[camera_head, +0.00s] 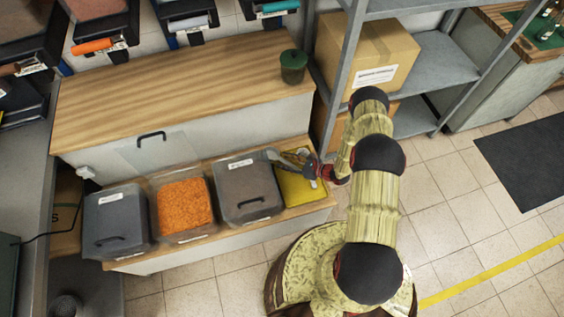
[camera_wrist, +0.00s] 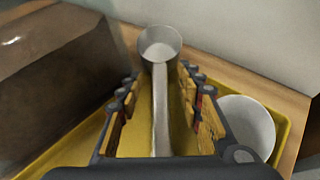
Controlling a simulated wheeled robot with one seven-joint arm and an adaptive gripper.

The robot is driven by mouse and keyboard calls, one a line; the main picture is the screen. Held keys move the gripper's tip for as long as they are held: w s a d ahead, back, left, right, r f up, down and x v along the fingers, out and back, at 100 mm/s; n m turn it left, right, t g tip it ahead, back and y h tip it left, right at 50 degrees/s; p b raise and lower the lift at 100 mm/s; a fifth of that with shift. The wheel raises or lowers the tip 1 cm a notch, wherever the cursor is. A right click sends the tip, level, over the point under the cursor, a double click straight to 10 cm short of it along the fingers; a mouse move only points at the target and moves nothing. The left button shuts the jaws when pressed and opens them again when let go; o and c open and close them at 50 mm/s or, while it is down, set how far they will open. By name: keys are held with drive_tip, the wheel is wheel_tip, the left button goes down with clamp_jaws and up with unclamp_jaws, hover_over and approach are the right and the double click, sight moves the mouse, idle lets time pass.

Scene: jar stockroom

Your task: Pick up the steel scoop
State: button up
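The steel scoop (camera_wrist: 160,45) lies with its round cup pointing away from me and its long handle running toward me, over a yellow tray (camera_wrist: 50,155). My gripper (camera_wrist: 160,85) is open, with one finger on each side of the handle and a visible gap on both sides. In the head view, my gripper (camera_head: 300,166) is over the yellow tray (camera_head: 297,190) at the right end of the bin row. The scoop cannot be made out clearly there, behind the gripper.
A white round cup (camera_wrist: 246,125) stands right of my fingers. A lidded brown bin (camera_head: 246,190) is directly left of the tray, with an orange-filled bin (camera_head: 184,207) and a grey bin (camera_head: 116,222) beyond. A grey shelf (camera_head: 435,75) with a cardboard box (camera_head: 370,50) stands behind right.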

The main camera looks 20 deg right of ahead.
drive_tip(key=shift+c, duration=0.2)
clamp_jaws()
idle(0.3)
